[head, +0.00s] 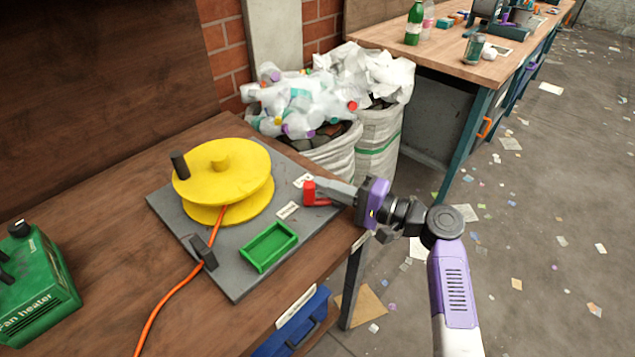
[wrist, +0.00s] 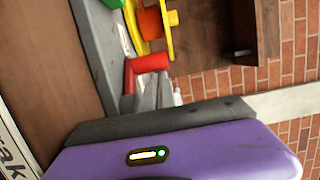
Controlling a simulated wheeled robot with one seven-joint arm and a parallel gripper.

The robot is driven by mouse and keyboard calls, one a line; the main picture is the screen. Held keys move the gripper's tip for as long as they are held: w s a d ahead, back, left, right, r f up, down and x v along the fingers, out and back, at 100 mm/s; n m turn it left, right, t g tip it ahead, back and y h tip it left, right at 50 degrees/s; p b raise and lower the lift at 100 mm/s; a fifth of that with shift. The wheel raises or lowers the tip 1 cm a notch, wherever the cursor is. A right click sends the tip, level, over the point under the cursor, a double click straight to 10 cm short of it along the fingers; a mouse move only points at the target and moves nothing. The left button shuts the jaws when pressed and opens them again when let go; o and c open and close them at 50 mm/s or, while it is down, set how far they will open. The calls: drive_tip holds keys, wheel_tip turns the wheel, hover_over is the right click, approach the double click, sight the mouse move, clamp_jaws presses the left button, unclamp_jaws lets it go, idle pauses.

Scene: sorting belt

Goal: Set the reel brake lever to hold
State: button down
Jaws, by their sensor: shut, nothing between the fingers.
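The reel brake lever, with a red grip (head: 310,192), is at the right edge of the grey base plate (head: 225,275), beside two small white labels whose text I cannot read. My gripper (head: 322,187) is shut and empty, with its fingertips right at the red grip. In the wrist view the red grip (wrist: 150,62) lies just beyond the fingertips (wrist: 155,88); I cannot tell whether they touch. The yellow reel (head: 222,170) with a black handle sits on the plate, and an orange cable runs from it.
A green tray (head: 268,246) is on the plate's front part. A green fan heater (head: 35,285) stands at the bench's left. White sacks of bottles and paper (head: 375,125) stand behind the bench's right end. Another workbench (head: 450,60) is at the back.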

drive_tip(key=v, duration=0.5)
drive_tip(key=shift+s+d, duration=0.15)
drive_tip(key=shift+d, duration=0.05)
